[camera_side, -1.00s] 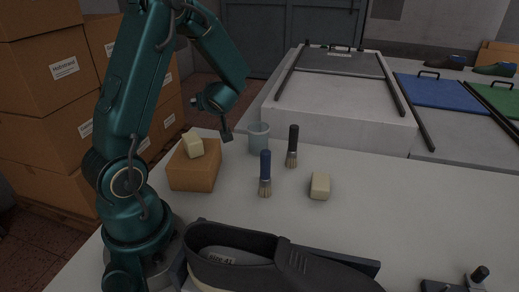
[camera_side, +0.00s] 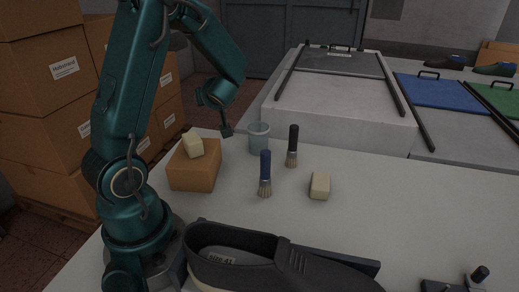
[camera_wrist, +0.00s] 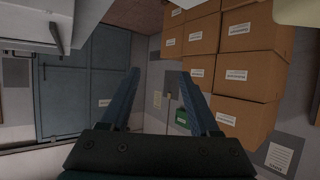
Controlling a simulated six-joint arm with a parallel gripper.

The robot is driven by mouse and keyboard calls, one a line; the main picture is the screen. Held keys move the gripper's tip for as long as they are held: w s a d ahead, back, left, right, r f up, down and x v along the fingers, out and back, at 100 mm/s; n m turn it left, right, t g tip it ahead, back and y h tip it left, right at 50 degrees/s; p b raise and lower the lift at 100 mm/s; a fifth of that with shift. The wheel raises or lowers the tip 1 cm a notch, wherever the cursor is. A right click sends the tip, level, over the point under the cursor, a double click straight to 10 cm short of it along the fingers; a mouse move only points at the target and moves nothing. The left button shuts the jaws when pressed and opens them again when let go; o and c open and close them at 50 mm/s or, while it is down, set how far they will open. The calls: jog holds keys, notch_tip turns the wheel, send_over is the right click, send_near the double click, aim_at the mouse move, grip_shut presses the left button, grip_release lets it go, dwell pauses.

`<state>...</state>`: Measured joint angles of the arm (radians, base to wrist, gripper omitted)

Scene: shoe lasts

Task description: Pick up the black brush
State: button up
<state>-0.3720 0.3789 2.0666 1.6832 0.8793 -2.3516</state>
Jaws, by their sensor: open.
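The black brush (camera_side: 293,146) stands upright on the table, bristles down, in the side view. The blue brush (camera_side: 265,173) stands in front of it and to its left, also bristles down. My gripper (camera_side: 228,131) is to the left of both brushes, beside the clear cup, with nothing seen in it. In the wrist view my gripper (camera_wrist: 158,98) has its two fingers apart with nothing between them. The brushes are not in the wrist view.
A clear cup (camera_side: 258,138) stands just right of my gripper. A pale block (camera_side: 193,145) lies on an orange-brown box (camera_side: 194,168); another pale block (camera_side: 320,186) lies right of the brushes. A dark shoe (camera_side: 270,258) fills the front.

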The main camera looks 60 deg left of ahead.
notch_tip(320, 180, up, 4)
jog(key=m+t+h, duration=0.2)
jog(key=m+t, duration=0.3)
send_over(293, 138)
jog(key=d, duration=0.1)
jog(key=f, duration=0.9)
jog(key=shift+s+a+f, duration=0.1)
jog(key=shift+s, duration=0.1)
jog(key=shift+w+a+f, duration=0.1)
jog(key=shift+a+f, duration=0.15)
jog(key=shift+f, duration=0.2)
jog(key=shift+y, duration=0.3)
jog(key=shift+x, duration=2.35)
jog(key=shift+w, duration=0.1)
grip_shut()
